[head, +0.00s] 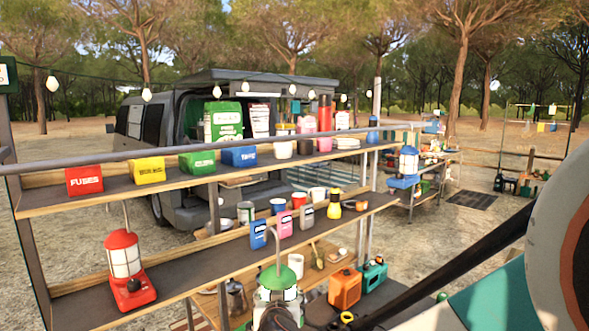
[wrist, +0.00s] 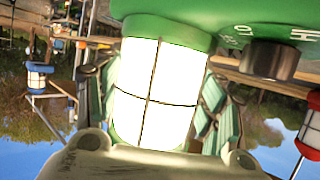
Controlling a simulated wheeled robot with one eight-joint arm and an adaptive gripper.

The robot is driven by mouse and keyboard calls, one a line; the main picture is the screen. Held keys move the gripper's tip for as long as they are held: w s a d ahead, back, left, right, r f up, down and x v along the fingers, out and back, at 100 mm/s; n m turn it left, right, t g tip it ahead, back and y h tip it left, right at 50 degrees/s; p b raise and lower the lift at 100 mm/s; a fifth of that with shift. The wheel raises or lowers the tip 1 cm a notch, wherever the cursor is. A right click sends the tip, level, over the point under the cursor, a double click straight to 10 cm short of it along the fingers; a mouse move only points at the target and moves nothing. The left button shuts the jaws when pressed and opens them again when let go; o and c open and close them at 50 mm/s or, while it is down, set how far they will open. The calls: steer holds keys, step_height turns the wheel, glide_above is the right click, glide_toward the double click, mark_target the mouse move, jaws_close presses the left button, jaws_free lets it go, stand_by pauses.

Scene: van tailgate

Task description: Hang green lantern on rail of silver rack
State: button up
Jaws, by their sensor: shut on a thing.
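The green lantern (head: 278,277), with a green cap, pale glass and a thin wire hook above it, is upright in front of the rack's lower shelf. My gripper (head: 277,312) is shut around it. In the wrist view the lantern (wrist: 155,92) appears upside down, its glass between the dark fingers of my gripper (wrist: 158,105). The silver rail (head: 215,144) runs along the top of the rack (head: 160,193), above and behind the lantern. The lantern's hook is below the rail and apart from it. The lantern's lower part is partly hidden by my gripper.
A red lantern (head: 124,262) is at the left by the lower shelf; a blue lantern (head: 408,162) is farther right. Coloured boxes, including a red fuse box (head: 84,180), line the upper shelf. Cups and small packs stand below. An orange canister (head: 344,288) is right of the green lantern.

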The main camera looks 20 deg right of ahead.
steer(key=s+d+r+m+h+p, duration=0.1)
steer(key=s+d+r+p, duration=0.1)
steer(key=r+p, duration=0.85)
steer(key=s+d+r+p, duration=0.1)
steer(key=s+r+p, duration=0.1)
steer(key=r+p, duration=0.85)
steer(key=shift+w+a+r+b, duration=0.75)
steer(key=shift+w+a, duration=0.5)
steer(key=shift+w, duration=2.65)
steer(key=shift+w+a+r+b, duration=0.4)
steer(key=shift+w+a+b, duration=0.7)
steer(key=shift+w, duration=2.75)
steer(key=shift+a+f+b, duration=0.1)
steer(key=shift+f+b, duration=1.8)
steer(key=shift+f, duration=0.3)
steer(key=o, duration=1.8)
